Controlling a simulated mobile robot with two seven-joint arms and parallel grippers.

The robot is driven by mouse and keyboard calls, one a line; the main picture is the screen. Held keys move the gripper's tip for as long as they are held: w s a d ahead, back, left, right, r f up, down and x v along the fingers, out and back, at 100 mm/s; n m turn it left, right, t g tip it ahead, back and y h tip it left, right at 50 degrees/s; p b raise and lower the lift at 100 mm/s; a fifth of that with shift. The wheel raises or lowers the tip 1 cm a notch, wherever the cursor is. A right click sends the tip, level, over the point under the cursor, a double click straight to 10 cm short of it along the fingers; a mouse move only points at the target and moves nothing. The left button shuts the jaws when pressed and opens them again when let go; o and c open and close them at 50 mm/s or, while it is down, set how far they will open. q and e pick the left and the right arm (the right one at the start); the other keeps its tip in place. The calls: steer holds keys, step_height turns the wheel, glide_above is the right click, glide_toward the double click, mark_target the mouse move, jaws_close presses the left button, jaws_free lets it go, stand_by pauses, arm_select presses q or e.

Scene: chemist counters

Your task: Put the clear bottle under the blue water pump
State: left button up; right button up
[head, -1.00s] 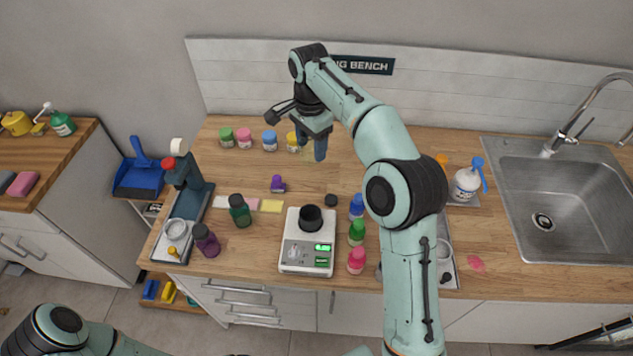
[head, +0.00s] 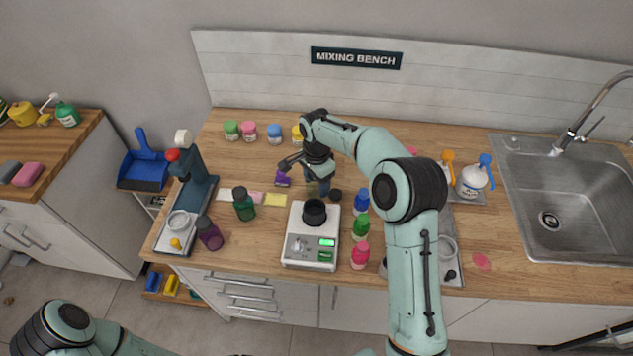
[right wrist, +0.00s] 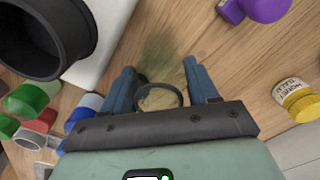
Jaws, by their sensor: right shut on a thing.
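My right gripper (head: 318,187) is low over the bench, just behind the scale. In the right wrist view, its two blue fingers (right wrist: 164,72) stand either side of a see-through vessel, which appears to be the clear bottle (right wrist: 160,86). Its round dark-edged mouth shows between the fingers, with a faint greenish body beyond. Its base is hard to make out, so I cannot tell whether it touches the bench. The blue water pump (head: 470,181) is a white labelled bottle with a blue pump head, standing on a tray left of the sink. My left gripper is out of view.
The white scale (head: 296,250) holds a black cup (head: 314,212). Blue, green (head: 361,228) and pink bottles stand right of it, partly beside my right arm. A purple item (head: 283,179) lies left of the gripper. An orange pump (head: 448,157) stands left of the blue one.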

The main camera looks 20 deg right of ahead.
steer(key=shift+f, duration=0.15)
steer(key=o, duration=1)
